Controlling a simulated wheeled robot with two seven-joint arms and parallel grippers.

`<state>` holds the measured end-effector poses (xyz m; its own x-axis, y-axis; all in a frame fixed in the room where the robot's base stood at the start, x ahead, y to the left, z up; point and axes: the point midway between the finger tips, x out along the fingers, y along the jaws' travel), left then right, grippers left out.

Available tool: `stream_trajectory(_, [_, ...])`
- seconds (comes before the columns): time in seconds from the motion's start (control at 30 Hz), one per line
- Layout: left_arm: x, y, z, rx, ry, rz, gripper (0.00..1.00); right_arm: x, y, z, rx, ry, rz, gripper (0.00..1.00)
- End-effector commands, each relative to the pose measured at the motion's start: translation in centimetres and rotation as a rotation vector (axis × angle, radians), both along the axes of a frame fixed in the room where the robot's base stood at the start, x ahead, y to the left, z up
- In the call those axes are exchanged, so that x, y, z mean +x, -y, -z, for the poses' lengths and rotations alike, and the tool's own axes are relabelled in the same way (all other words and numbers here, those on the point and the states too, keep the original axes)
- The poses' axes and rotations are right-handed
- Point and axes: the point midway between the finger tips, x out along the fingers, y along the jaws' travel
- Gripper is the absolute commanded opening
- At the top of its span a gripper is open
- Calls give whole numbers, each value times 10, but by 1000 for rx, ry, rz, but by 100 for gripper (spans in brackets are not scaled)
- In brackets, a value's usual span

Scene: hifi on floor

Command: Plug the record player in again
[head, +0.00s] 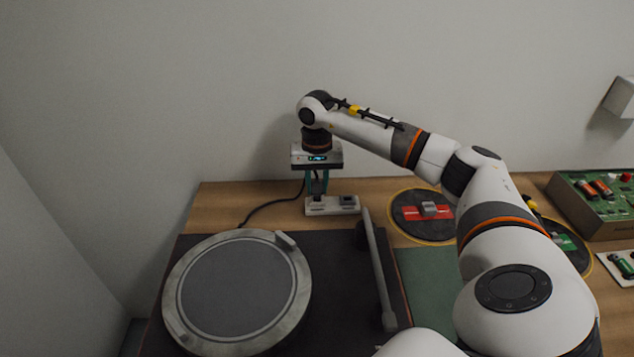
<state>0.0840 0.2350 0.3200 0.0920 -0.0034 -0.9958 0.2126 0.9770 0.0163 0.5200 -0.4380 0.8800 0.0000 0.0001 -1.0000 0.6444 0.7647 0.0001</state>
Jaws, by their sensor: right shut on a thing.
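The record player (340,318) has a dark body, a grey round platter (238,290) and a tonearm (377,265), and stands in the front left of the wooden surface. A pale power strip (332,206) lies behind it. My right gripper (317,190) points down over the left part of the strip, shut on a dark plug (318,186). A black cord (272,205) runs from the plug's area down to the back of the record player. I cannot tell whether the plug sits in the socket. My left gripper is not in view.
Round pads with a red block (427,211) and a green block (563,241) lie to the right, the latter partly behind my right arm. A green board box (598,200) stands at far right, with a white tray (622,266) before it. A wall rises behind.

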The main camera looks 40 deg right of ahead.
Motion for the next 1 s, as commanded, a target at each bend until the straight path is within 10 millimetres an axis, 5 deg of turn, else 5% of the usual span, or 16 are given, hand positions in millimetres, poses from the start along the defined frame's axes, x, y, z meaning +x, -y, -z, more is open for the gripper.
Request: stream_trajectory(1.0, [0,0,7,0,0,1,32,0,0,12,-1,-1,1,6])
